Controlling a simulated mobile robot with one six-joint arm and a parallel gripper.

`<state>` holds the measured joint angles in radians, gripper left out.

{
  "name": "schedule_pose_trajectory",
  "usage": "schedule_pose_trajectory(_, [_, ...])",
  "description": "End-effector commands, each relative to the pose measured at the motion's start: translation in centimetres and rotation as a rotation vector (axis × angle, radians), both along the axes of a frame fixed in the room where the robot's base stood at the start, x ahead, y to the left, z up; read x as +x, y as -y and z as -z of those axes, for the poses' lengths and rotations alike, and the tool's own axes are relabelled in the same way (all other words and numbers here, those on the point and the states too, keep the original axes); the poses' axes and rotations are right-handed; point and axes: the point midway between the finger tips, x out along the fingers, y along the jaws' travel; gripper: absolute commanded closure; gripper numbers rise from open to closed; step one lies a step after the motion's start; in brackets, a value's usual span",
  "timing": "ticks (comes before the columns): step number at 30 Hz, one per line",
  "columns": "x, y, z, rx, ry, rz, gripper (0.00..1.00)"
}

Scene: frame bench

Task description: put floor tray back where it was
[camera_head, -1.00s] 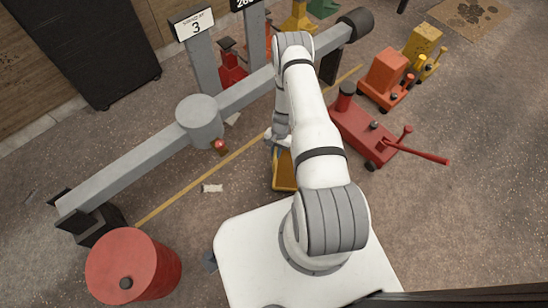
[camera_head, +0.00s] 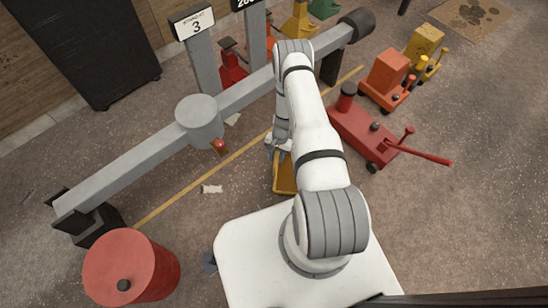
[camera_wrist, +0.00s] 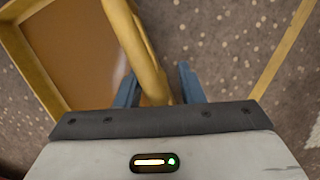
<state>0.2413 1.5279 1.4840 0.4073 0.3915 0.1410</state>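The floor tray is a shallow yellow tray with a brown inside. In the head view the tray (camera_head: 284,184) lies on the floor just beyond my white base, partly hidden by my arm. In the wrist view the tray (camera_wrist: 20,55) fills the upper left, with its yellow handle bar (camera_wrist: 146,60) running down towards the gripper. My gripper (camera_wrist: 160,88) has blue fingers, one on each side of the handle. The left finger is close to the handle, and a gap shows at the right finger. In the head view my gripper (camera_head: 276,145) is at the tray's far end, largely hidden.
A grey beam (camera_head: 130,165) on a post crosses the left and middle. A red drum (camera_head: 150,270) stands at lower left. A red jack (camera_head: 362,130) with a long handle stands right of my arm. A yellow line (camera_head: 180,190) runs along the floor.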

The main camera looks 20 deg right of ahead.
Motion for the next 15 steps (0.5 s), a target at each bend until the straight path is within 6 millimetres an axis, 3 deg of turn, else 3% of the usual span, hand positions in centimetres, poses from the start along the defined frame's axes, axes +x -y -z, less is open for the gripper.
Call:
schedule_pose_trajectory(5, [0.1,0.1,-0.9,0.0,0.001,0.0,0.65])
schedule_pose_trajectory(15, [1.4,1.5,-7.8,-0.001,0.002,0.001,0.65])
